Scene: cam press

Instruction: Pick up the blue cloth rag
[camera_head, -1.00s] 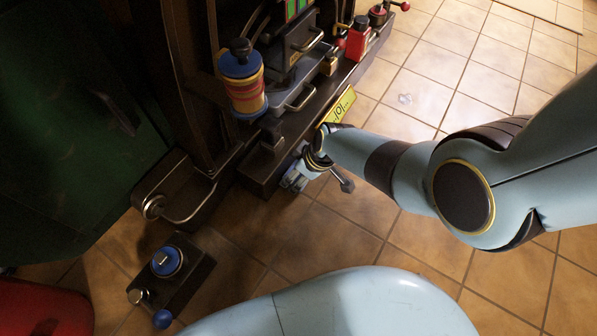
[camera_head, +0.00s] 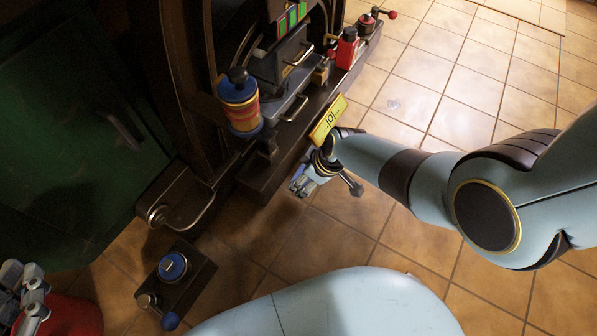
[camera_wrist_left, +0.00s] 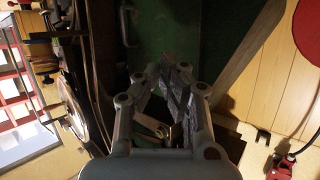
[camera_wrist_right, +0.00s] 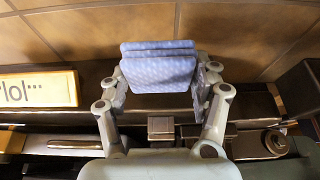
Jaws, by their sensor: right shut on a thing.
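The blue cloth rag (camera_wrist_right: 158,72) is a folded, light blue patterned piece. My right gripper (camera_wrist_right: 160,84) is shut on it, with one finger on each side. In the head view, the right gripper (camera_head: 308,180) hangs by the front edge of the dark machine base, above the tiles. A small bit of the rag (camera_head: 297,183) shows at its fingers there. My left gripper (camera_head: 33,298) is at the lower left, over a red thing. In the left wrist view, the left gripper's fingers (camera_wrist_left: 164,76) lean close together with nothing seen between them; their exact opening is unclear.
A box with a blue button (camera_head: 173,267) stands at lower left near a green panel (camera_head: 70,130). Tiled floor lies open at right.

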